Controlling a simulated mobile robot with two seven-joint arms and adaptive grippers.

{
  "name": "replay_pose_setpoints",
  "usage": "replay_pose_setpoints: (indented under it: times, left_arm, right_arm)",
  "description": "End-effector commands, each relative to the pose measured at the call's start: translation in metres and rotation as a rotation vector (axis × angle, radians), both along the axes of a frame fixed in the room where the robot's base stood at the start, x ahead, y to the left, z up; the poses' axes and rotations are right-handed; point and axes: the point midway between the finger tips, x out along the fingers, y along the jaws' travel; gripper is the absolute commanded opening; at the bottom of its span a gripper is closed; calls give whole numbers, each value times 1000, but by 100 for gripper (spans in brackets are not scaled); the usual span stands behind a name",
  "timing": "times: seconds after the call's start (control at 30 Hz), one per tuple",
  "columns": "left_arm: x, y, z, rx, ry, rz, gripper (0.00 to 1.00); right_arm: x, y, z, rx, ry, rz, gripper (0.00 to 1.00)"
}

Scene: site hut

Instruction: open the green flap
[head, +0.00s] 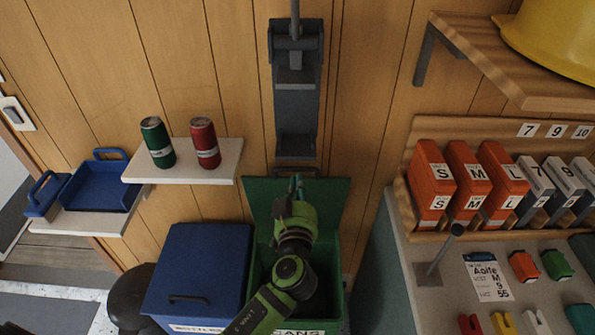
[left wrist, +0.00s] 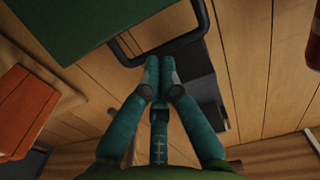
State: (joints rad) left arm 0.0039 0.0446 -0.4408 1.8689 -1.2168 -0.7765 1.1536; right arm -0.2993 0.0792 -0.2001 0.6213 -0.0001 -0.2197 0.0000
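The green flap (head: 333,199) is the lid of the green bin (head: 333,279). It stands raised at the back of the bin, near the wall, and the bin's dark inside shows. Its dark loop handle (head: 284,171) is at the flap's upper edge. My left gripper (head: 295,184) is in front of the flap, just below the handle. In the left wrist view its fingers (left wrist: 159,62) are together and overlap the bar of the handle (left wrist: 124,54); nothing shows between them. Whether they touch the bar cannot be told. The green flap (left wrist: 75,30) fills the upper left there. My right gripper is not in view.
A blue lidded bin (head: 200,268) stands left of the green one. A shelf (head: 225,173) with a green can (head: 158,143) and a red can (head: 205,143) is above it. A grey wall fixture (head: 297,100) hangs above the flap. A workbench (head: 425,285) stands right.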

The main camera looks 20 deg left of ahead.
Motion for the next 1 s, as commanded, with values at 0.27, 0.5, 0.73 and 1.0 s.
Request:
replay_pose_setpoints:
  times: [0.27, 0.5, 0.73, 1.0]
  left_arm:
    - [16, 4, 0, 0, 1, -1, 0]
    - [16, 4, -1, 0, 1, -1, 0]
    - [37, 10, 2, -5, -5, 2, 0]
    - [66, 18, 13, -22, 73, -1, 0]
  right_arm:
    - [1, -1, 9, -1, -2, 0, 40]
    - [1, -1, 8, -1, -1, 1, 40]
    - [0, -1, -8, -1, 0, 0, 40]
    - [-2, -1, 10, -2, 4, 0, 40]
